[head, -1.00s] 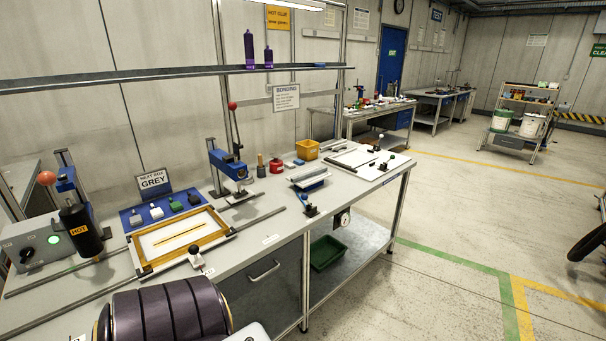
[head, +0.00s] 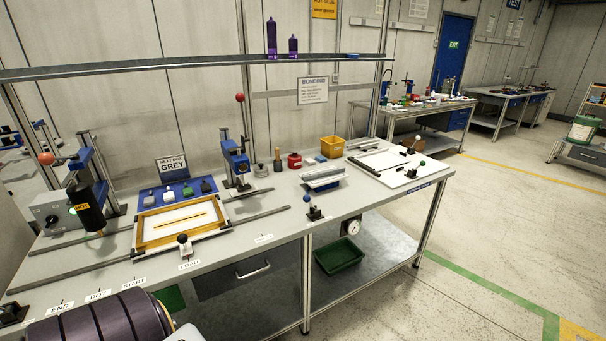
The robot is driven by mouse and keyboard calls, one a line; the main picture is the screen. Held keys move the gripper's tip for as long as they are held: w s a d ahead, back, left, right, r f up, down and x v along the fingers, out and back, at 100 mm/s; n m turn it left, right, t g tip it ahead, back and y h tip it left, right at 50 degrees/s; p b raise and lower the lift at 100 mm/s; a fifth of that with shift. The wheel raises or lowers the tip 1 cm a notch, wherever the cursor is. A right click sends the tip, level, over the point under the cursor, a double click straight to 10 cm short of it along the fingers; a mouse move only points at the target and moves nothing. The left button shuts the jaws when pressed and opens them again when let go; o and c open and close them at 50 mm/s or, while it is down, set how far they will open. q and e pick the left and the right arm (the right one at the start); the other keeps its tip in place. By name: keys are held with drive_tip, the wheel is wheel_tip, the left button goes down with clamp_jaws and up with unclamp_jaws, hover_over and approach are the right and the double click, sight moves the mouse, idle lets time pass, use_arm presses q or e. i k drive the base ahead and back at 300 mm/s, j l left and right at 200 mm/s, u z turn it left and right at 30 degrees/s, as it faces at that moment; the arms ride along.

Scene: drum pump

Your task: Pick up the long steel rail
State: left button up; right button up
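Long thin steel rails lie along the grey workbench (head: 225,262). The front rail (head: 75,276) runs from the left end past a gold-edged frame (head: 146,248) to about mid-bench. A second rail (head: 65,243) shows behind it, left of the frame. A shorter silver bar-like piece (head: 322,176) rests on a blue and white holder to the right. I cannot tell for certain which of these is the named rail. Neither gripper is in view, and nothing is seen touching the rails.
A black hot-glue cylinder (head: 91,212) stands at left, and a blue lever press (head: 236,160) at the back. A yellow bin (head: 332,147) and white board (head: 402,166) are further right. A shelf (head: 180,66) spans above. Floor is clear to the right.

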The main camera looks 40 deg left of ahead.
sight(307, 178)
drive_tip(key=i+l+u, duration=0.25)
drive_tip(key=u, duration=0.2)
drive_tip(key=i+l+u, duration=0.2)
drive_tip(key=l+u, duration=0.25)
drive_tip(key=i+l+u, duration=0.2)
drive_tip(key=l, duration=0.2)
drive_tip(key=l+u, duration=0.2)
drive_tip(key=l, duration=0.2)
